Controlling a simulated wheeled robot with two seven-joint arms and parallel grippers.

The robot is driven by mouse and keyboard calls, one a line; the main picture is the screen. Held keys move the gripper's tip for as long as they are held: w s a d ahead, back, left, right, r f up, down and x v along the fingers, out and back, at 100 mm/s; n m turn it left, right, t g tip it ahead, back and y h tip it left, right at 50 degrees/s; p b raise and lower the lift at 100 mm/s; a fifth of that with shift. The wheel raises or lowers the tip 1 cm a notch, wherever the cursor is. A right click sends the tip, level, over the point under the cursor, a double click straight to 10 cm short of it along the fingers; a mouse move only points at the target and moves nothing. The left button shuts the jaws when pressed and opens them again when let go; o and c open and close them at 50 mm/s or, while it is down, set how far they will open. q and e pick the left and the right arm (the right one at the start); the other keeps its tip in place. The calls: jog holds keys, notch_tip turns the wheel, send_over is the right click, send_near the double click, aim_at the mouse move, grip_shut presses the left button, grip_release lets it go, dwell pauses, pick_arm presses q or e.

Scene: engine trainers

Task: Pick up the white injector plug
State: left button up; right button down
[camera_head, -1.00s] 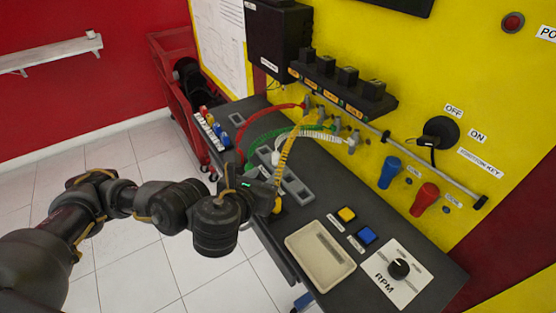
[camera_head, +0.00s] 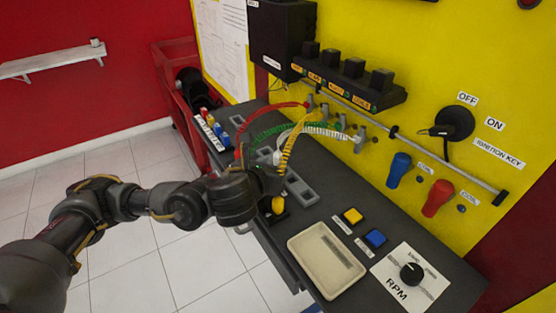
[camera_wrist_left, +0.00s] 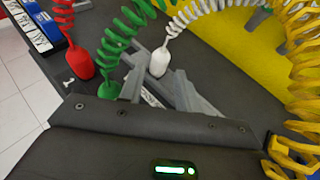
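The white injector plug (camera_wrist_left: 160,61) hangs at the end of a coiled white cable and stands upright near the tabletop. In the head view the white plug (camera_head: 277,157) shows small beside my left gripper (camera_head: 268,172). In the left wrist view, the left gripper (camera_wrist_left: 159,78) is open, its two grey fingers pointing at the white plug. The plug appears between and just beyond the fingertips; I cannot tell whether they touch it. My right gripper is in neither view.
The green plug (camera_wrist_left: 110,88) is close beside the left finger, with the red plug (camera_wrist_left: 80,62) farther left. The yellow coiled cable (camera_wrist_left: 300,100) hangs close on the right. A beige tray (camera_head: 326,261) and the RPM knob (camera_head: 412,273) lie nearer on the dark bench.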

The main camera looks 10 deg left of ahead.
aim_at(276, 160)
pick_arm(q)
jog(key=shift+x, duration=1.5)
jog(key=shift+c, duration=0.2)
grip_shut()
